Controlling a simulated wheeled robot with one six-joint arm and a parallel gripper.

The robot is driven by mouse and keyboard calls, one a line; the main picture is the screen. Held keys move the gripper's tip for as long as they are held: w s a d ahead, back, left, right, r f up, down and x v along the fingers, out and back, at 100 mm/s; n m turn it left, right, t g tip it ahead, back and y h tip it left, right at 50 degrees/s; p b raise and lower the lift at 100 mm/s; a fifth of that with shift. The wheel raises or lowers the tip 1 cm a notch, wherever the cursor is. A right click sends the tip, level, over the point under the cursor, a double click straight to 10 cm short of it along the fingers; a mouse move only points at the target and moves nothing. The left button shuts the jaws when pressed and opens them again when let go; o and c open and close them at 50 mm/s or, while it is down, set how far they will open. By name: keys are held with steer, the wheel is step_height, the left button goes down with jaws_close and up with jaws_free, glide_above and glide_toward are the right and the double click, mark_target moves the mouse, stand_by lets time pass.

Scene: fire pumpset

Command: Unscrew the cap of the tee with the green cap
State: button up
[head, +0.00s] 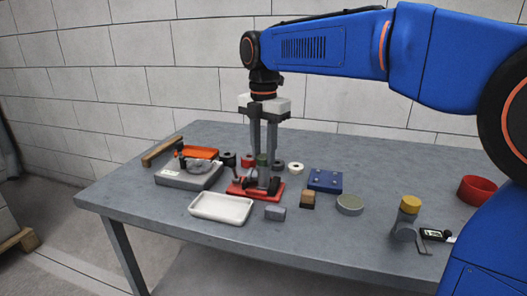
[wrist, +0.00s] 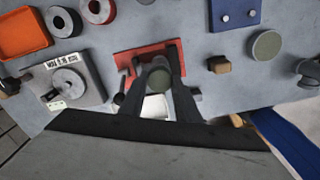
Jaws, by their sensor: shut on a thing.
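The tee (head: 262,178) with the green cap (head: 262,160) stands upright in a red fixture (head: 240,190) on the table. My gripper (head: 264,157) points straight down over it, with its fingers shut on the green cap. In the wrist view the round cap top (wrist: 159,79) shows between the two dark fingers, and the red fixture (wrist: 124,59) lies behind them. The fingers and the fixture hide much of the tee body.
A white tray (head: 220,221) lies in front of the fixture. A grey device (head: 172,180) and orange tray (head: 202,153) are at left. A blue block (head: 325,184), a round grey-green disc (head: 350,211), a yellow-capped fitting (head: 411,202) and a red ring (head: 478,201) are at right.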

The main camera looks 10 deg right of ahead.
steer(key=shift+n, duration=2.2)
steer(key=shift+n, duration=0.3)
steer(key=n, duration=0.4)
steer(key=o, duration=1)
